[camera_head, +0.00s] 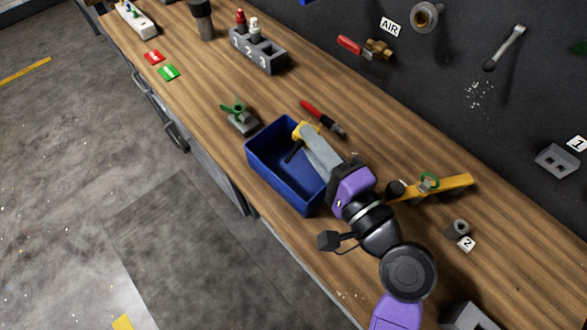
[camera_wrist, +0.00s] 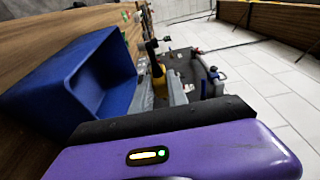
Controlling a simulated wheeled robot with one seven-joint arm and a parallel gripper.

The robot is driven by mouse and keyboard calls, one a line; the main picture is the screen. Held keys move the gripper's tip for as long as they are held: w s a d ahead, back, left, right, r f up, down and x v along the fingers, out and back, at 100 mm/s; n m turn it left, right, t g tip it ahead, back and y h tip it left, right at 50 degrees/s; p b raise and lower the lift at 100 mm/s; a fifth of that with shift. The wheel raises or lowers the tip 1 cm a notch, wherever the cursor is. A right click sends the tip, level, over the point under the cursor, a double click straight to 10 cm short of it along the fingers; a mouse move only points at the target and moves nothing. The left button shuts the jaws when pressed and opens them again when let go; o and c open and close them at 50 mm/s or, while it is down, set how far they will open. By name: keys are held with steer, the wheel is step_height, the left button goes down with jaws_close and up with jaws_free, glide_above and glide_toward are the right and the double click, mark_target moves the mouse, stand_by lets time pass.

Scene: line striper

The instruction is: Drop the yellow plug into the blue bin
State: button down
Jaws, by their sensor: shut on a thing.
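The yellow plug (camera_head: 299,129) is between the fingertips of my gripper (camera_head: 306,134), which is shut on it. A black part of the plug points down and left in the head view. The plug also shows in the wrist view (camera_wrist: 158,73), with its black part upward in that picture. The open blue bin (camera_head: 257,163) stands on the bench. In the head view my gripper and the plug overlap the bin's far side. In the wrist view the bin (camera_wrist: 50,92) lies left of the fingers. Its visible inside looks empty, but my gripper hides part of it.
A green-handled valve (camera_head: 240,119) stands left of the bin, and a red-handled tool (camera_head: 322,117) lies behind it. A yellow bar (camera_head: 440,188) with a green ring lies right of my wrist. A numbered grey block (camera_head: 259,52) stands farther back. The bench's front edge is close to the bin.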

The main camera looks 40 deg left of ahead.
steer(key=c, duration=1.2)
jaws_free()
steer(key=b+v, duration=0.1)
steer(key=v, duration=0.7)
steer(key=shift+s+a, duration=0.1)
